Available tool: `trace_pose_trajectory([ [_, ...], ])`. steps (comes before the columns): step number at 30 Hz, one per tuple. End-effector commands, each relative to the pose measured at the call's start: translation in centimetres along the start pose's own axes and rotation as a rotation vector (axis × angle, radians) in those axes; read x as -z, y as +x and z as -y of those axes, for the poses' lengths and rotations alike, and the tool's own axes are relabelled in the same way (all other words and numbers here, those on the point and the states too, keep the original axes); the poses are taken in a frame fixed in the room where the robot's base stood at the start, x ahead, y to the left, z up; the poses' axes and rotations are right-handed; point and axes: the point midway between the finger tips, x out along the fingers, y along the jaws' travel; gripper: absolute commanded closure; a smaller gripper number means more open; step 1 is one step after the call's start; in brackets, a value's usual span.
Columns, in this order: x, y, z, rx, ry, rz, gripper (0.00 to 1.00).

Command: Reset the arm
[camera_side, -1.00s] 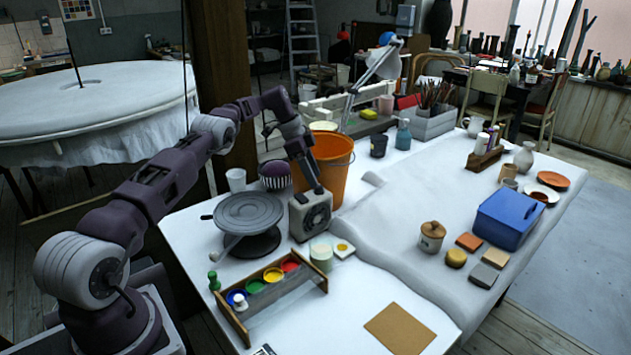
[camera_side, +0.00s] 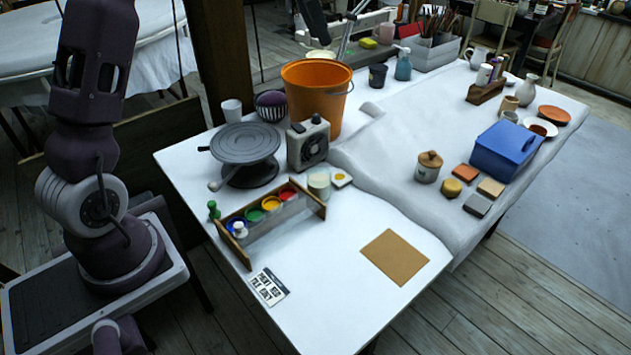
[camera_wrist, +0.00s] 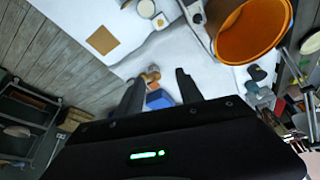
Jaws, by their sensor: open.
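My gripper (camera_wrist: 159,78) shows in the wrist view with its two dark fingers spread apart and nothing between them. It is high above the table, with the table small and far below. The small grey heater-like box (camera_side: 309,148) stands in front of the bucket.
A lamp (camera_side: 350,25) stands behind the bucket.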

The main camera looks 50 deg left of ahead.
Motion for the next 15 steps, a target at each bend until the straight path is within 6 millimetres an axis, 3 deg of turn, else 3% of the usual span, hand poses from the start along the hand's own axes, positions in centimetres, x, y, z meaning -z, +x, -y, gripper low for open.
trace_pose_trajectory([
  [1,-0.8,-2.7,-3.9,0.014,-0.034,-0.010,0.57],
  [3,-3.1,-5.3,-9.1,0.038,-0.096,-0.018,0.57],
  [5,-6.0,-6.9,-13.4,0.058,-0.143,-0.029,0.57],
  [6,-8.2,-7.6,-16.1,0.073,-0.171,-0.036,0.57],
  [9,-14.6,-8.1,-21.6,0.111,-0.228,-0.065,0.57],
  [12,-20.3,-7.2,-24.9,0.143,-0.270,-0.095,0.57],
  [15,-24.1,-6.0,-26.4,0.164,-0.296,-0.118,0.57],
])
